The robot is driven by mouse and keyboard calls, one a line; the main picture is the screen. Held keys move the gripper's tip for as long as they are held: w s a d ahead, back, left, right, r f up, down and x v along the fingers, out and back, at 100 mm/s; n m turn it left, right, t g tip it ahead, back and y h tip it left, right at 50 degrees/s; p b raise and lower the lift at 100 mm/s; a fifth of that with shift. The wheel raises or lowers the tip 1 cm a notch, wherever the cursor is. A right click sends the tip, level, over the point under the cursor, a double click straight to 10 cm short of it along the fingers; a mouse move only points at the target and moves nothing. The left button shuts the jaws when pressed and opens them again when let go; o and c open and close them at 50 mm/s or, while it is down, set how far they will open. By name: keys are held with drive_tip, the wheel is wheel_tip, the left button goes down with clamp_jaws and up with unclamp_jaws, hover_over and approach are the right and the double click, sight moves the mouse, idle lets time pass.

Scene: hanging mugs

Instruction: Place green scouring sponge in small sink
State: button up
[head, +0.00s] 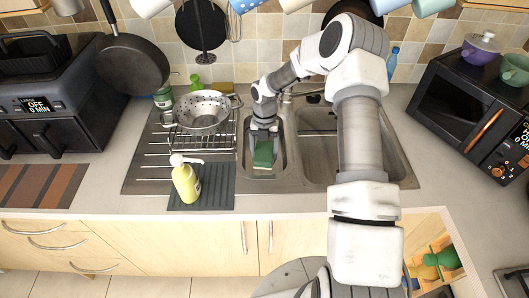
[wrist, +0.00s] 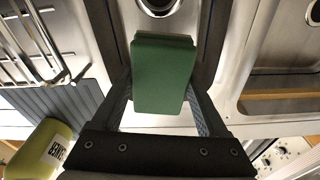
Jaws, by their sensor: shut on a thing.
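The green scouring sponge (head: 263,153) is held between the fingers of my gripper (head: 264,138) in the head view. It also shows in the wrist view (wrist: 162,75), large and between both fingers. The small sink (head: 281,157) is the narrow left basin of the steel sink unit. My gripper points down over this basin, with the sponge within its outline. I cannot tell whether the sponge touches the basin floor. In the wrist view the drain (wrist: 158,5) of the basin shows just beyond the sponge.
The larger basin (head: 318,148) lies to the right, partly behind my arm. A rack with a steel colander (head: 203,112) stands to the left. A yellow soap bottle (head: 185,183) stands on a dark mat (head: 218,196) at the front left. Mugs hang above.

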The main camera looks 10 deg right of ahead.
drive_tip(key=shift+w+d+f+n, duration=0.1)
drive_tip(key=shift+w+f+n, duration=0.1)
drive_tip(key=shift+f+n, duration=0.6)
drive_tip(key=shift+f+b, duration=3.25)
drive_tip(key=shift+f, duration=0.75)
drive_tip(key=o, duration=1.2)
drive_tip(key=shift+r, duration=0.1)
